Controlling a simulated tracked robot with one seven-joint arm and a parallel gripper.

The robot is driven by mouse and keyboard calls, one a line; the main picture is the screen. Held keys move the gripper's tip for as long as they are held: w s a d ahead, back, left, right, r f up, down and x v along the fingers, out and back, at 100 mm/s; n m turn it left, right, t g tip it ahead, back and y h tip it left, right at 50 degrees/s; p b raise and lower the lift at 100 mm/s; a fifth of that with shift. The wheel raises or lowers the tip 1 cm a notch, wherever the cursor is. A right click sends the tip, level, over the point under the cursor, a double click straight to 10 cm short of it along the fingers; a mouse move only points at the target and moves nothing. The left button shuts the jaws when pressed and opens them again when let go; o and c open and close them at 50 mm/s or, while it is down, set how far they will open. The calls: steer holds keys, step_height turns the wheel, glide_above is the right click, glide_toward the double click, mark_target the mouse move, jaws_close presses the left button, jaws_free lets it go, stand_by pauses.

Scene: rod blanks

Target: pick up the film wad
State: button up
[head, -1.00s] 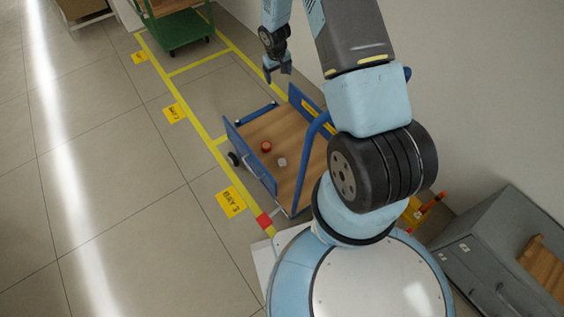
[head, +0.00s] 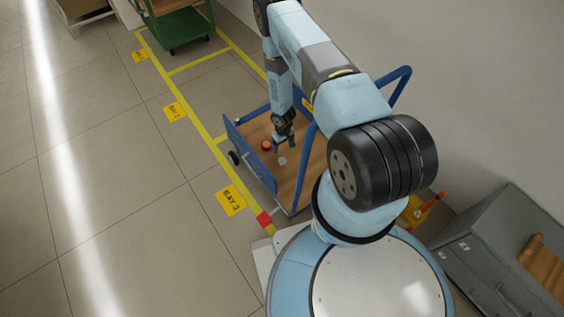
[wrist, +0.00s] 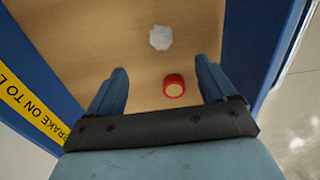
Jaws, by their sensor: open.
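The film wad (wrist: 161,38) is a small, crumpled whitish lump on the wooden deck of the blue cart. In the head view the wad (head: 282,161) lies just below my gripper (head: 284,145). In the wrist view my gripper (wrist: 161,88) is open and empty over the deck. A red roll with a pale top (wrist: 173,86) lies nearer, in line with the gap between the fingers. It also shows left of the gripper in the head view (head: 266,146).
The cart's blue side panel (head: 250,156) stands left of the deck, and its blue tube handle (head: 399,82) rises at right. A yellow "brake on" label (wrist: 32,104) is on a blue panel. Open deck (wrist: 95,35) surrounds the wad.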

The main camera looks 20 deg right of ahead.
mark_target(282, 159)
step_height(282, 159, down, 9)
steer(key=shift+r, duration=0.2)
steer(key=shift+w+a+f, duration=0.1)
steer(key=shift+f, duration=1.2)
steer(key=shift+w+f, duration=0.1)
steer(key=shift+f, duration=1.2)
steer(key=c, duration=1.1)
steer(key=shift+o, duration=0.2)
